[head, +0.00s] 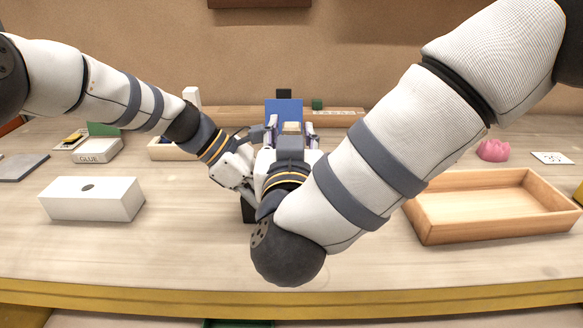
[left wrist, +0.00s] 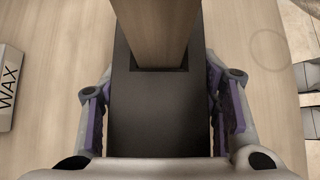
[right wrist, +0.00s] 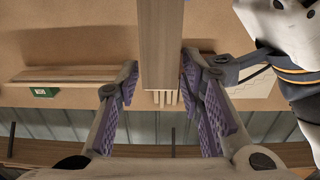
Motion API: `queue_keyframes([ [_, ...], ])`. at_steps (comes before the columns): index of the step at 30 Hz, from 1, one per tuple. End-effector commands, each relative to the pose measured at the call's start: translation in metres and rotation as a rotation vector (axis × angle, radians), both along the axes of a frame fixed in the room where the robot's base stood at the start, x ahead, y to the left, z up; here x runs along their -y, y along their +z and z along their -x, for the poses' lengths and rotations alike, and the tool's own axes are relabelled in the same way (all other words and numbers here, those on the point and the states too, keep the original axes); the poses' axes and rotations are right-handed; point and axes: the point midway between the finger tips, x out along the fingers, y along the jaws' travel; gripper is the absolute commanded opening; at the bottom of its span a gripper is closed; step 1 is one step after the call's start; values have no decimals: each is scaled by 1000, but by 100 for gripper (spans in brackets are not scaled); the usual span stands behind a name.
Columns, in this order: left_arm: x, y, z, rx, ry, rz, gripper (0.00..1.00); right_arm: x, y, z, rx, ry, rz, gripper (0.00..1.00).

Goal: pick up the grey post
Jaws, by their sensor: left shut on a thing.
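A square brown-grey post (left wrist: 158,30) stands in a socket of a dark grey block (left wrist: 155,115); no other post shows, so I take it as the grey post. My left gripper (left wrist: 162,98) has its fingers along both sides of the dark block and is shut on it. In the head view a corner of the block (head: 248,212) shows; my arms hide the rest. My right gripper (head: 291,128) is farther back. In the right wrist view the post (right wrist: 161,40) lies between the tips of my right gripper (right wrist: 158,88), which look spread and slightly apart from it.
A white box with a hole (head: 92,200) stands at left, with a glue box (head: 97,151) behind it. An open wooden tray (head: 490,234) and a pink flower-like object (head: 494,150) are at right. A blue panel (head: 284,108) stands at the back. The front table strip is clear.

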Motion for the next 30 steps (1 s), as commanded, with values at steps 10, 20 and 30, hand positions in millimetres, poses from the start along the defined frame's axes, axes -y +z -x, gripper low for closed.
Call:
queue_keyframes([
  [10, 0, 1, 0, 2, 1, 1, 16, 0, 0, -15, 1, 1, 0, 33],
  [20, 0, 1, 0, 1, 0, 1, 16, 0, 1, -14, 1, 1, -1, 0],
  [30, 0, 1, 0, 2, 1, 1, 16, 0, 53, -14, 8, 1, -4, 0],
])
